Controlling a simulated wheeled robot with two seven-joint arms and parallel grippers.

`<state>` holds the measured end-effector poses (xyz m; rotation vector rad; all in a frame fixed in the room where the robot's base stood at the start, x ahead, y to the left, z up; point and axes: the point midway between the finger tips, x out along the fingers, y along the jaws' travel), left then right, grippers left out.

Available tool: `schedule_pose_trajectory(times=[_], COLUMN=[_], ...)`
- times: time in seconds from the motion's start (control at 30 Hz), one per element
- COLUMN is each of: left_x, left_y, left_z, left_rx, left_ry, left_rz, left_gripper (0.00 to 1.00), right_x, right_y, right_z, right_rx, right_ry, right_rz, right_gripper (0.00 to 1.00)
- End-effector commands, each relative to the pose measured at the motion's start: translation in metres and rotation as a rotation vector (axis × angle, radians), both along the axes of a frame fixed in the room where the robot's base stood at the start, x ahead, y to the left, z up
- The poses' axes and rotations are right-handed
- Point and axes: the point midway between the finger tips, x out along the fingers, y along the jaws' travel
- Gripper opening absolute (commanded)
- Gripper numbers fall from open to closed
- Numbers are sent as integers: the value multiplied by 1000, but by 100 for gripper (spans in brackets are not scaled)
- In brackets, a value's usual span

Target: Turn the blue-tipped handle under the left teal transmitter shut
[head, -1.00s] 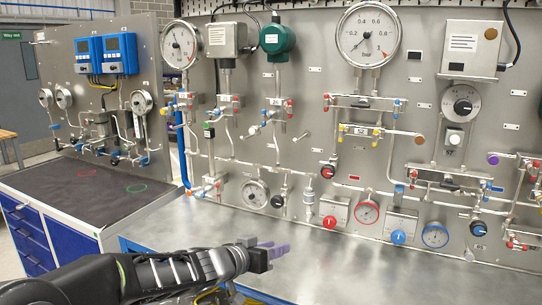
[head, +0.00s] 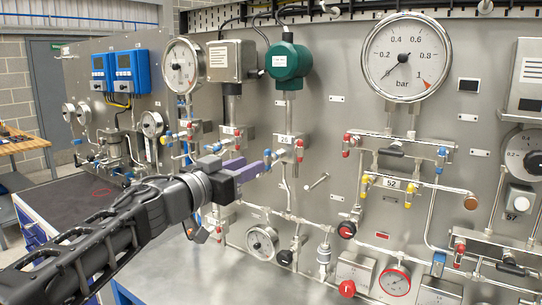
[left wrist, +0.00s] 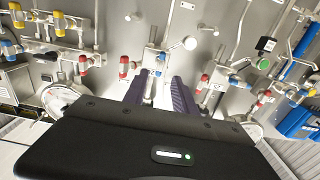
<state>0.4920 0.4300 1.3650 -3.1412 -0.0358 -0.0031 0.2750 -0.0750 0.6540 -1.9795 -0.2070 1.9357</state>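A teal transmitter (head: 288,61) is mounted high on the panel in the head view. Below it is a small valve block (head: 284,152) with a blue-tipped handle (head: 267,157) on its left and a red-tipped handle (head: 299,155) on its right. My left gripper (head: 254,169) has purple fingers that are apart, with their tips just left of and below the blue tip. In the left wrist view the fingers (left wrist: 160,92) are spread below the valve block, and nothing is clearly held. Whether they touch the handle cannot be told. My right gripper is not in view.
A grey transmitter (head: 231,60) and a round gauge (head: 182,66) are left of the teal one. A bare metal peg (head: 317,181) juts out to the right of the gripper. Pipes and a small gauge (head: 262,242) lie below. The bench top (head: 215,278) is clear.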

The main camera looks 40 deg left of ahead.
Motion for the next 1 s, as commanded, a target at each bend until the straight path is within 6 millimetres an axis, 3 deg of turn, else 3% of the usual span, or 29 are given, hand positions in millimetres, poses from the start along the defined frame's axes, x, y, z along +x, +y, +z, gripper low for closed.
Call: schedule_pose_trajectory(times=[0.27,0.7,1.0], left_x=[11,73,79], left_y=[0,1,1], left_z=[-2,-2,-1], left_rx=[-1,0,0], left_ry=[2,2,1], left_rz=[-3,-2,-1], left_gripper=[33,33,33], right_x=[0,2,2], right_y=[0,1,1], right_z=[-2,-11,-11], right_rx=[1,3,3], right_ry=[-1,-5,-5], right_rz=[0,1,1], right_gripper=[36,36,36])
